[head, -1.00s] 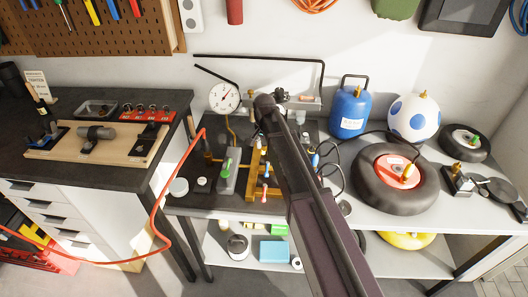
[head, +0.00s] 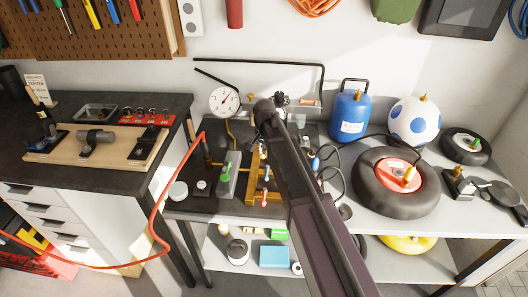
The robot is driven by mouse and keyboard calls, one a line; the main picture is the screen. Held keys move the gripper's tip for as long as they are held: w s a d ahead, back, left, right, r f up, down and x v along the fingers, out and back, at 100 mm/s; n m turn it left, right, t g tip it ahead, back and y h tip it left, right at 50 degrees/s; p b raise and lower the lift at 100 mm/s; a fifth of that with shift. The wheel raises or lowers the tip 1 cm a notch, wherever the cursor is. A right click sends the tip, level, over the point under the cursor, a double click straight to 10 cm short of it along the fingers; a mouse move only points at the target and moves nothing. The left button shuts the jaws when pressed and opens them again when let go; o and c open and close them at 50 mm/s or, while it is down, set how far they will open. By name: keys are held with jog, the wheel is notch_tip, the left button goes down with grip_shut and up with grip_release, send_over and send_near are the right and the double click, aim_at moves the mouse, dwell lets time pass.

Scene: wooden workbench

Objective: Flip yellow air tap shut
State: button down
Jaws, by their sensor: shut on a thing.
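The brass air manifold (head: 254,178) stands on the dark mat in the middle of the bench, partly covered by my arm. My arm crosses the picture from the bottom right up to the manifold's back end. My gripper's fingertips are hidden behind the arm, so their hold cannot be seen.
A blue gas bottle (head: 350,118), a spotted ball (head: 414,121) and a tyre (head: 372,197) are on the right. An orange hose (head: 155,205) hangs at the left.

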jog(key=shift+s+d+n, duration=0.15)
jog(key=shift+d+n, duration=0.3)
jog(key=shift+n, duration=0.75)
jog(key=shift+s+d+n, duration=0.15)
jog(key=shift+d+n, duration=0.3)
jog(key=shift+n, duration=0.75)
jog(key=c, duration=0.7)
grip_release()
jog(key=shift+w+a+m, duration=0.1)
jog(key=shift+a+m, duration=0.1)
jog(key=shift+m, duration=0.2)
